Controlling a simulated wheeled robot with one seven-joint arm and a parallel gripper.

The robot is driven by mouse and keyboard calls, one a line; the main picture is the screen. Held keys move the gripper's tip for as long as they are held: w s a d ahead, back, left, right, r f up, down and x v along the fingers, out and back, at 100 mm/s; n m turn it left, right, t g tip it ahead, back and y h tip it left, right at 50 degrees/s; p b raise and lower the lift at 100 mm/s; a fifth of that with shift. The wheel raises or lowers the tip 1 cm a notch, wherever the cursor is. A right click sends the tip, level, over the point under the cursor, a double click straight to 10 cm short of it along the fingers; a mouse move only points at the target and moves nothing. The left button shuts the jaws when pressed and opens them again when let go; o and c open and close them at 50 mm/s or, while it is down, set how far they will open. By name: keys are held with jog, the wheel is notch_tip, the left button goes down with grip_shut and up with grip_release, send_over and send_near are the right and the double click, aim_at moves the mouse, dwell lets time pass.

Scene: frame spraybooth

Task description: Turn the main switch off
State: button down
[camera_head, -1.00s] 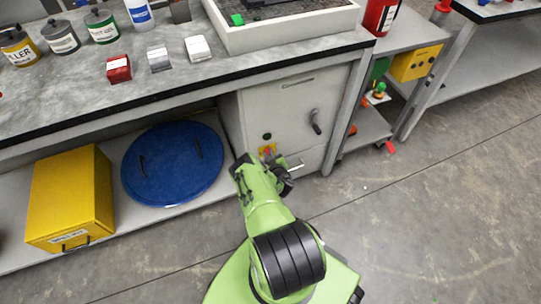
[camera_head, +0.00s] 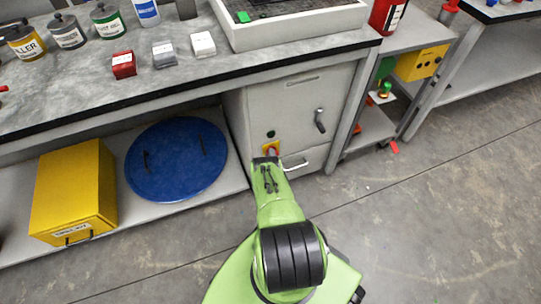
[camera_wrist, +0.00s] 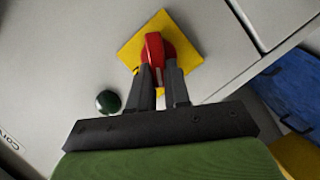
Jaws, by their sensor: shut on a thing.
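The main switch is a red rotary handle (camera_wrist: 153,47) on a yellow square plate (camera_wrist: 185,55), set on the front of the grey cabinet under the bench. In the head view the yellow plate (camera_head: 266,149) shows just beyond the end of my arm. My gripper (camera_wrist: 161,72) is at the switch, its two dark fingers shut on the lower part of the red handle, one on each side. The handle's white mark shows between the fingers. In the head view my arm hides the fingertips.
A dark green round button or lamp (camera_wrist: 109,101) sits beside the plate. The cabinet (camera_head: 290,110) has a lever handle (camera_head: 320,121) and a lower drawer handle (camera_head: 297,165). A blue round lid (camera_head: 176,160) and a yellow box (camera_head: 75,195) stand on the lower shelf.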

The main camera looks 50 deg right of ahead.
jog(key=shift+s+f, duration=0.1)
jog(key=shift+f, duration=0.05)
dwell(0.3)
jog(key=c, duration=1.1)
grip_release()
